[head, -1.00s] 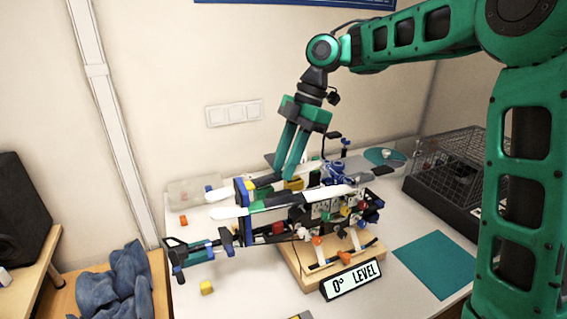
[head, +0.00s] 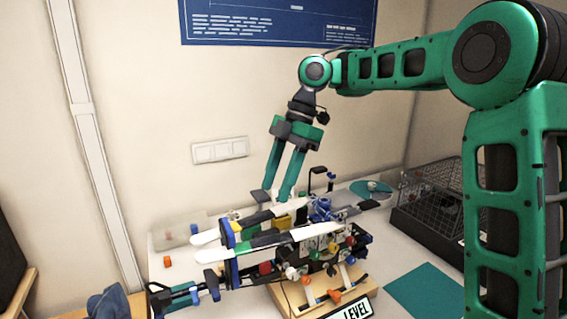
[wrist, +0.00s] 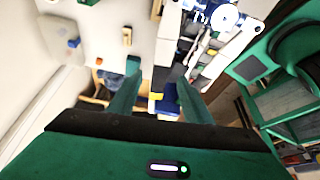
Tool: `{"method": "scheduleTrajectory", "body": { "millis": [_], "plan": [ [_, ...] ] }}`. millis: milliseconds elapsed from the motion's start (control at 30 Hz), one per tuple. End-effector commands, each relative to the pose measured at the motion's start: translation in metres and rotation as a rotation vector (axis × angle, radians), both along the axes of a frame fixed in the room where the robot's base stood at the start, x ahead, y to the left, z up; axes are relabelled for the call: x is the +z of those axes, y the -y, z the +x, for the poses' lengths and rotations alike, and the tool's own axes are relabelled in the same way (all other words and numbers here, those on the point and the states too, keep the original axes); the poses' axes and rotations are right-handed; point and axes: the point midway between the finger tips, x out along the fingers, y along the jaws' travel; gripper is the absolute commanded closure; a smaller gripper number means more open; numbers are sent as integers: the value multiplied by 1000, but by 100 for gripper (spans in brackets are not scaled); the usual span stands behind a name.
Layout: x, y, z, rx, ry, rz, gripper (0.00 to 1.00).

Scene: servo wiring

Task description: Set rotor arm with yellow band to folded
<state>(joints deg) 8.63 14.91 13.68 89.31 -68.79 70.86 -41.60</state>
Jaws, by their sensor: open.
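A drone-like machine with long white-tipped rotor arms rests on a wooden stand (head: 322,302). One rotor arm (head: 258,217) lies on the far side. Another rotor arm (head: 300,236) with a dark green section lies on the near side. A yellow piece (head: 283,221) sits between them; I cannot tell whether it is the yellow band. Yellow also shows between my fingers in the wrist view (wrist: 155,96). My gripper (head: 274,195) is open, fingers pointing down, close over the far arm. I cannot tell whether it touches that arm.
A small orange block (head: 167,261) lies at the left. Wall switches (head: 219,150) are behind.

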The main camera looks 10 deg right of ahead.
Motion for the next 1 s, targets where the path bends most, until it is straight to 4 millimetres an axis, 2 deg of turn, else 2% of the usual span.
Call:
{"method": "scheduleTrajectory", "body": {
  "millis": [300, 1000],
  "plan": [
    [34, 16, 8, -3, 5, 1, 55],
    [56, 23, 11, -2, 1, -1, 55]
  ]
}}
